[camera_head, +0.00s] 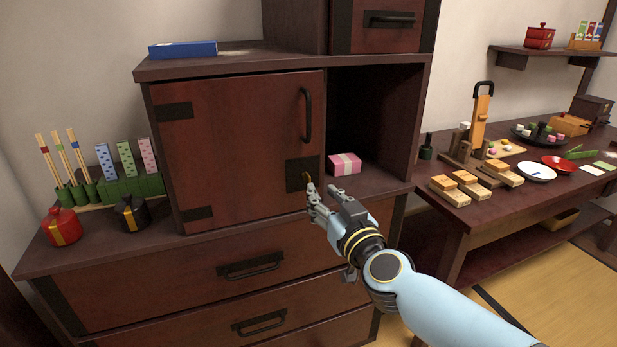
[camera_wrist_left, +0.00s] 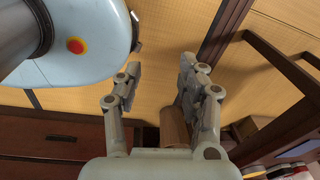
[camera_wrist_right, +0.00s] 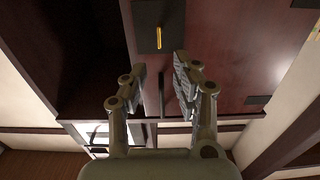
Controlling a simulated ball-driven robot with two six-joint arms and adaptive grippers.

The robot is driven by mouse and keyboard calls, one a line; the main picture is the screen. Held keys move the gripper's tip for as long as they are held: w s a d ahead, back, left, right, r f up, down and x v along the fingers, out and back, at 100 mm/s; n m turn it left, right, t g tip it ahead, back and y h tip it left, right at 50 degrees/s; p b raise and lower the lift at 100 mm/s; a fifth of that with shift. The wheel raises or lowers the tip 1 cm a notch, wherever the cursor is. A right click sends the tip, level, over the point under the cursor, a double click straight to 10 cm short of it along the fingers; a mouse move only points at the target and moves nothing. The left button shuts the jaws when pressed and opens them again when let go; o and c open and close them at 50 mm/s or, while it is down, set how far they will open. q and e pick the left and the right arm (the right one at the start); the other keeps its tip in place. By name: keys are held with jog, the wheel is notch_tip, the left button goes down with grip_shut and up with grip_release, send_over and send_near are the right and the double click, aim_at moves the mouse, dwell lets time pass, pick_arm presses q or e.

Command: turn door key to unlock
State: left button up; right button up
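The brown cabinet door (camera_head: 235,150) is closed, with a black pull handle (camera_head: 306,115) near its right edge. A dark lock plate (camera_head: 295,178) sits below the handle, and the small gold key (camera_head: 308,177) stands out from it. In the right wrist view the key (camera_wrist_right: 159,38) shows on the plate (camera_wrist_right: 147,15), just beyond my fingertips. My right gripper (camera_head: 323,192) is open in front of the plate; its fingers (camera_wrist_right: 160,72) are apart with no contact on the key visible. My left gripper (camera_wrist_left: 160,72) is open and empty, away from the cabinet.
A pink box (camera_head: 345,164) sits in the open compartment right of the door. A red pot (camera_head: 62,226) and a black pot (camera_head: 131,213) stand on the cabinet's left. A low table (camera_head: 480,208) with food stands at right.

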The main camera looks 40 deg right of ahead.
aim_at(310, 178)
jog(key=b+x, duration=0.1)
jog(key=x, duration=0.6)
jog(key=shift+w, duration=0.15)
grip_shut()
